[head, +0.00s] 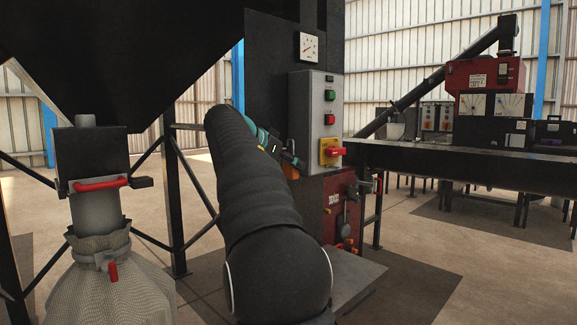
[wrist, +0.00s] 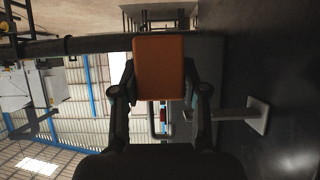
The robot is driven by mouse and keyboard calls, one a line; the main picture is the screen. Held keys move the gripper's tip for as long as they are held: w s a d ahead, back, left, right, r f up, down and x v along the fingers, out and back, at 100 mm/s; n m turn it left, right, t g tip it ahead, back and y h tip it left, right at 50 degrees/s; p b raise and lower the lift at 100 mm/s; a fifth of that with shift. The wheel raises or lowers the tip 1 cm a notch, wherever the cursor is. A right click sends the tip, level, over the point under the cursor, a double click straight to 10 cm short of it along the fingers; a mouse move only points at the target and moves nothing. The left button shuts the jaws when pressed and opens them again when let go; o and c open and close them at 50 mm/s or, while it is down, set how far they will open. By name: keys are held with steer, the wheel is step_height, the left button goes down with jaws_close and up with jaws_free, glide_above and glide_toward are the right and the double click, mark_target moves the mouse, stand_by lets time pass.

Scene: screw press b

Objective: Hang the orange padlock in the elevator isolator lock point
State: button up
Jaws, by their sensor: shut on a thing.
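My gripper (wrist: 160,85) is shut on the orange padlock (wrist: 159,62), with one finger on each side of its body in the wrist view. A grey U-shaped piece below the body there looks like its shackle. In the head view my gripper (head: 288,160) is in front of the left edge of the grey control box, mostly hidden by my arm; a little orange (head: 290,171) shows there. A red-handled isolator on a yellow plate (head: 329,152) sits low on this box, right of my gripper and apart from it. I cannot read which machine it serves.
A grey control box (head: 316,105) with buttons stands against a dark column. A red panel (head: 340,200) with levers is below. A hopper outlet with a red handle (head: 100,184) and sack are left. A long dark bench (head: 450,160) and small switch boxes (head: 437,117) are right.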

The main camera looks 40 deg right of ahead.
steer(key=shift+s, duration=0.2)
stand_by(0.3)
steer(key=s+b, duration=0.2)
steer(key=s, duration=0.1)
steer(key=shift+s+d, duration=0.1)
steer(key=shift+d, duration=0.05)
stand_by(0.6)
steer(key=s+d+f+b, duration=0.2)
steer(key=s+d+f, duration=0.1)
steer(key=d, duration=0.5)
steer(key=s+d+f+b, duration=0.2)
steer(key=s+d+f, duration=0.2)
steer(key=d, duration=0.5)
steer(key=shift+s+d+b, duration=0.15)
steer(key=shift+s+b, duration=0.15)
steer(key=shift+s, duration=0.65)
steer(key=shift+w, duration=0.1)
steer(key=shift+w+a+p, duration=0.15)
steer(key=shift+w+p, duration=0.5)
steer(key=shift+w, duration=0.75)
steer(key=shift+w+a+p, duration=0.1)
steer(key=shift+w+p, duration=0.55)
steer(key=shift+w, duration=0.7)
steer(key=shift+w, duration=0.1)
